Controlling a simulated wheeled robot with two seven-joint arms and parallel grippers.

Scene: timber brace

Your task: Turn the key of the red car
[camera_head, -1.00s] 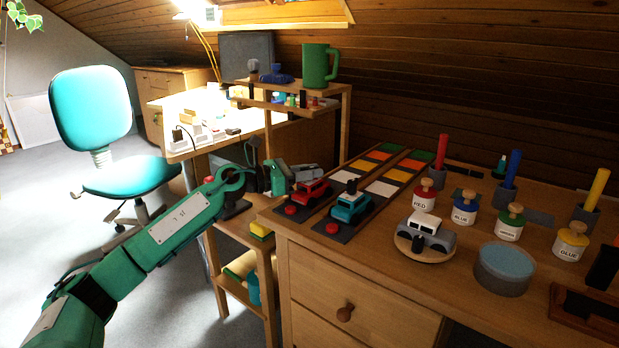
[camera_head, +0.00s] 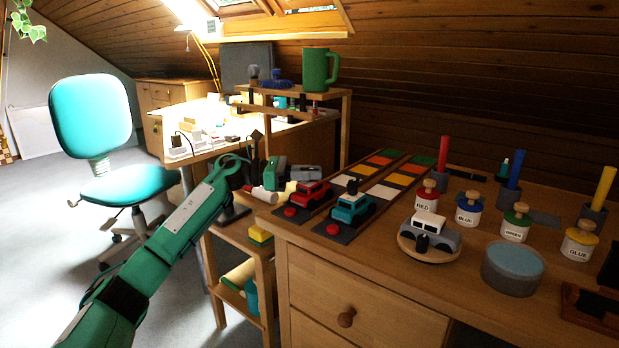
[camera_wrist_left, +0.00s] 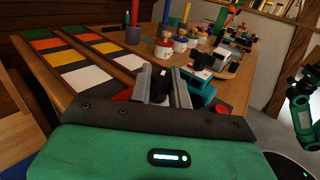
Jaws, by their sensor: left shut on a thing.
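The red car (camera_head: 312,193) stands at the near end of the left dark track on the desk, with a red button (camera_head: 290,211) in front of it. My left gripper (camera_head: 318,178) reaches in from the left, just behind and above the red car. In the left wrist view its two grey jaws (camera_wrist_left: 163,88) are shut on a small dark piece, the key (camera_wrist_left: 162,84). The car's body is mostly hidden there; a bit of red shows left of the jaws. The teal car (camera_head: 352,207), with a black key on top, stands close to the right.
A white and grey car (camera_head: 432,236) sits on a round wooden stand. Labelled pots (camera_head: 467,210) and a round grey tub (camera_head: 512,270) stand farther right. Coloured tiles (camera_head: 383,160) line the tracks behind the cars. A shelf with a green mug (camera_head: 316,70) rises behind.

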